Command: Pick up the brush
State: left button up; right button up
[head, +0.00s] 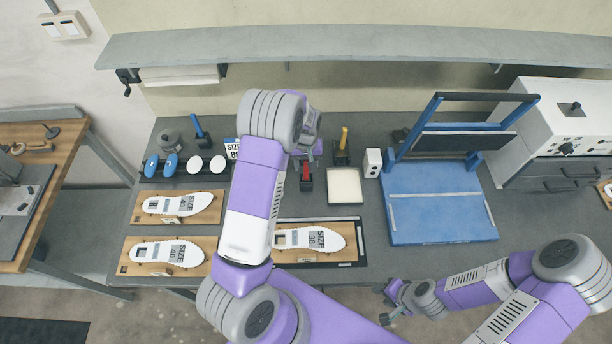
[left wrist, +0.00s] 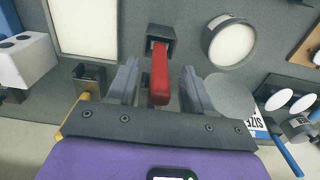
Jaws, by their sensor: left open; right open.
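A red handle (head: 306,170) stands in a small black holder on the bench; it also shows in the left wrist view (left wrist: 160,72). Its lower end is hidden in the holder, so bristles do not show and I cannot confirm it is the brush. My left gripper (head: 308,152) is open above it. In the left wrist view my left fingers (left wrist: 160,88) lie on both sides of the red handle with gaps. A yellow-handled tool (head: 344,138) and a blue-handled tool (head: 199,127) stand in other black holders. My right gripper (head: 390,302) is open and empty at the front edge.
A white square pad (head: 345,187) and a white box (head: 373,163) stand right of the red handle. A blue press frame (head: 440,215) stands further right. Insole boards (head: 165,256) lie at the left. A shelf (head: 350,44) runs along the back wall.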

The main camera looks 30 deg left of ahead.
pick_arm(q)
jog(key=shift+w, duration=0.1)
grip_shut()
